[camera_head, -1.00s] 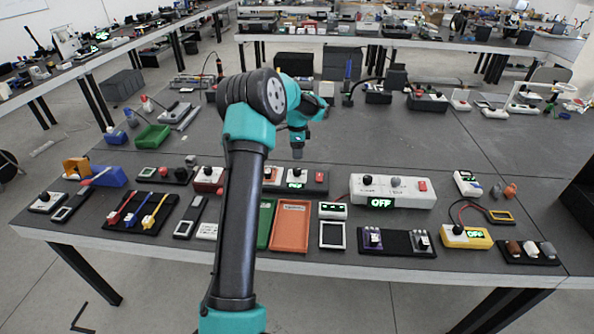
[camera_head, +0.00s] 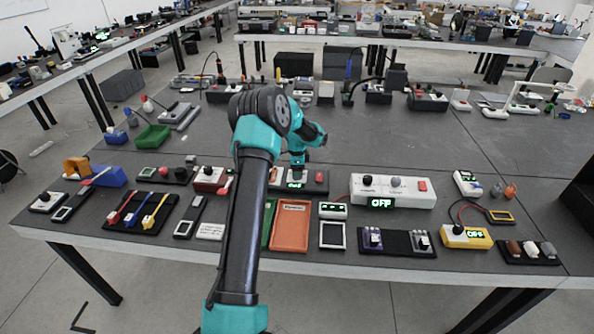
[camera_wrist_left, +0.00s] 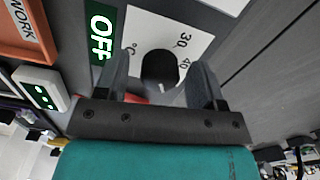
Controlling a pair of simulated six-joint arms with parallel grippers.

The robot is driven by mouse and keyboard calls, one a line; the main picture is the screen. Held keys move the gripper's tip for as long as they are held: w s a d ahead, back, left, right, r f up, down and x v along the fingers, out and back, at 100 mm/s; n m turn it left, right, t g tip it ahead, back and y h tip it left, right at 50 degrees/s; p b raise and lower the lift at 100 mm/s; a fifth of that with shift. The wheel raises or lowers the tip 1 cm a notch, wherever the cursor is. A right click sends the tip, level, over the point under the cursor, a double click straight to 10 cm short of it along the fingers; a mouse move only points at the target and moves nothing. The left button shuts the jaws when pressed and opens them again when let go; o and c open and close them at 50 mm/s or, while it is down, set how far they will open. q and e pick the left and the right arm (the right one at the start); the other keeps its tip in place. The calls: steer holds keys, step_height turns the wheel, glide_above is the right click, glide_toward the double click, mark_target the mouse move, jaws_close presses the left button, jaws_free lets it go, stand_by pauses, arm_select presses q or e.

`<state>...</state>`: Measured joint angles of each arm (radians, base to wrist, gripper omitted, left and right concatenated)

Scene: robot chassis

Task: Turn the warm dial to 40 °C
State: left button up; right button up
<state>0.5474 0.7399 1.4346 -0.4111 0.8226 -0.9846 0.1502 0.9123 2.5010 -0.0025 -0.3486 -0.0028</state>
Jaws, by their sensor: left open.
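The warm dial is a black round knob (camera_wrist_left: 160,68) on a white plate (camera_wrist_left: 146,28) printed with 30, 40 and °C, seen in the left wrist view. A green display (camera_wrist_left: 102,33) beside it reads OFF. My left gripper (camera_wrist_left: 160,78) is open, with one finger on each side of the knob; whether they touch it is not clear. In the head view my left gripper (camera_head: 297,166) is over the dark-based dial unit (camera_head: 310,188) and hides its knob. My right gripper is not in view.
An orange tray (camera_head: 290,228) stands in front of the unit. A white box (camera_head: 392,192) with knobs and an OFF display is to the right. A red button (camera_head: 320,177) is close right of the gripper. The table behind is largely clear.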

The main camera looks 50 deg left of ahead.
arm_select(q)
steer(key=c, duration=0.9)
steer(key=shift+n, duration=0.3)
steer(key=n, duration=0.5)
steer(key=shift+n, duration=0.4)
steer(key=n, duration=0.5)
steer(key=shift+n, duration=0.3)
steer(key=o, duration=0.9)
steer(key=shift+r, duration=0.1)
